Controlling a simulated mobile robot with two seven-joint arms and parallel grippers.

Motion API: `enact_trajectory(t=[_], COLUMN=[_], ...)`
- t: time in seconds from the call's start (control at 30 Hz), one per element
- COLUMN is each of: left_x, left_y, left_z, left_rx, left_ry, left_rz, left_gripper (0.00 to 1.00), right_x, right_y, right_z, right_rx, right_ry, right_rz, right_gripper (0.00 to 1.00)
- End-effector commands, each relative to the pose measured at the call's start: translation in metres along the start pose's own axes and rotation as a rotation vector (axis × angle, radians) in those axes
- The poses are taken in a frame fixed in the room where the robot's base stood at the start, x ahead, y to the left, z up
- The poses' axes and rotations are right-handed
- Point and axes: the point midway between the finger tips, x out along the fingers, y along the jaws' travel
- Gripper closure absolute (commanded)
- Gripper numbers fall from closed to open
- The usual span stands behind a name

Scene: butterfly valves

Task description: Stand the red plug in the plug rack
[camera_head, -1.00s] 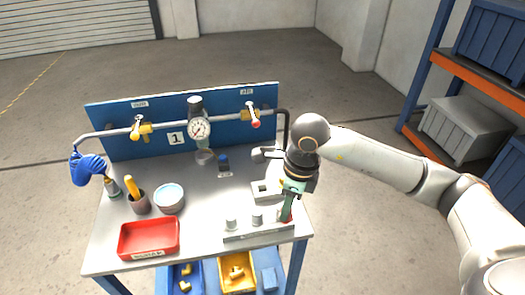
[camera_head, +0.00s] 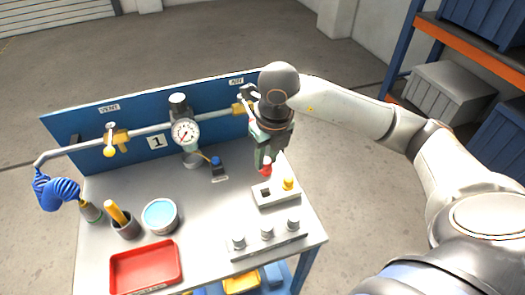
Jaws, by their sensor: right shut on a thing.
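My right gripper (camera_head: 265,155) points down and is shut on the red plug (camera_head: 266,168), whose lower part shows beneath the fingers. The pale plug rack (camera_head: 275,198) lies on the bench just below and in front of it. A yellow plug (camera_head: 288,184) stands at its right side, and a dark empty opening (camera_head: 265,192) shows at its left. The red plug appears close above or behind that opening; I cannot tell the exact gap. My left gripper is not in view.
The red tray (camera_head: 146,267), bowl (camera_head: 160,215) and pen cup (camera_head: 124,225) are on the left. A pipe with gauge (camera_head: 185,132) and the blue back panel (camera_head: 80,125) stand behind.

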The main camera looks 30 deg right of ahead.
Motion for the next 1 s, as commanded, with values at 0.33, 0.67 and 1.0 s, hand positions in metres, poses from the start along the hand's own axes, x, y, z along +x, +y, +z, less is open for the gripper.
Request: enact_trajectory(t=[0.33, 0.67, 1.0], left_x=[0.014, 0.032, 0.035], left_y=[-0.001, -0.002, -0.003], left_z=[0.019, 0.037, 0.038], left_rx=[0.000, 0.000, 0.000], left_ry=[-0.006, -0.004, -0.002], left_rz=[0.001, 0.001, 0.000], left_gripper=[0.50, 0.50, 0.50], right_x=[0.032, 0.063, 0.067], right_y=[0.000, 0.000, 0.000], right_z=[-0.005, -0.010, -0.011], right_rx=[-0.001, -0.002, -0.001], right_ry=[0.001, 0.001, 0.000], right_rz=[0.000, 0.000, 0.000], right_gripper=[1.00, 1.00, 1.00])
